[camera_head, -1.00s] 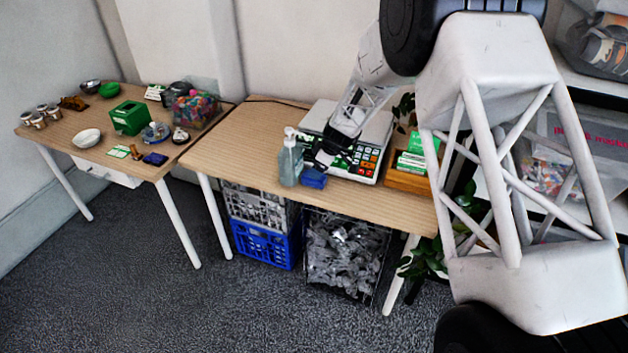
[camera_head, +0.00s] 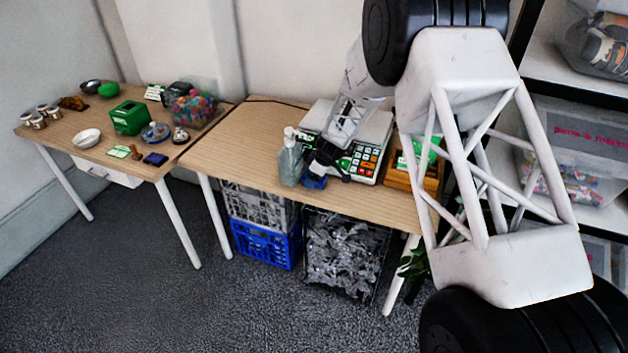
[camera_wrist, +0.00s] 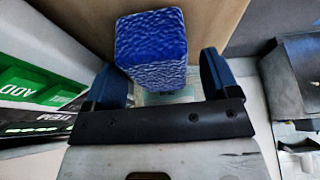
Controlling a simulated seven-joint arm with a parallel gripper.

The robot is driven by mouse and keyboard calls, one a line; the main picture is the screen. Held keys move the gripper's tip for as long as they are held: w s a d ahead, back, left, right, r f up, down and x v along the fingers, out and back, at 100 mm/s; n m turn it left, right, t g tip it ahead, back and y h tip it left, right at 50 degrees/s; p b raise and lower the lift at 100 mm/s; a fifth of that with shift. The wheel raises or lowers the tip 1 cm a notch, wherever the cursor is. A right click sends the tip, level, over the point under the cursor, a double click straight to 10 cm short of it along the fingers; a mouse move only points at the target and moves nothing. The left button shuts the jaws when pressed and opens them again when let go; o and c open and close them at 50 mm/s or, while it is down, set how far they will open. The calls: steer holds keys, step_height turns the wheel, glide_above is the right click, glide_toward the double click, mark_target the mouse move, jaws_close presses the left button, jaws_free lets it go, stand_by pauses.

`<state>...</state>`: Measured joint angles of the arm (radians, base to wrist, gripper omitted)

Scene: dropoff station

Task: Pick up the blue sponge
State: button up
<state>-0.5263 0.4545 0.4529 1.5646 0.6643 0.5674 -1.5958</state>
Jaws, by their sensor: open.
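The blue sponge (camera_head: 314,183) lies on the right-hand table in front of the scale, just right of the clear pump bottle. My gripper (camera_head: 322,172) is right above it and hides part of it in the head view. In the wrist view the sponge (camera_wrist: 151,48) appears as a textured blue block at the top centre. The fingers of my gripper (camera_wrist: 162,84) stand apart on either side of its near end. The jaws are open, and whether they touch the sponge cannot be told.
The pump bottle (camera_head: 290,162) stands close on the left. The scale (camera_head: 357,150) is directly behind, and a wooden box with green packs (camera_head: 414,172) is to its right. The table's left part (camera_head: 228,147) is clear. A second table (camera_head: 68,130) with small items stands at left.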

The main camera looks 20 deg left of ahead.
stand_by(0.5)
steer(key=c, duration=1)
steer(key=shift+r, duration=0.15)
steer(key=shift+r, duration=1.4)
steer(key=shift+s+d+r, duration=0.1)
steer(key=shift+s+r, duration=0.1)
steer(key=shift+r, duration=0.05)
steer(key=s+d+r, duration=0.1)
steer(key=s+d, duration=0.7)
steer(key=s, duration=0.5)
steer(key=shift+d+r, duration=0.2)
steer(key=shift+d, duration=0.05)
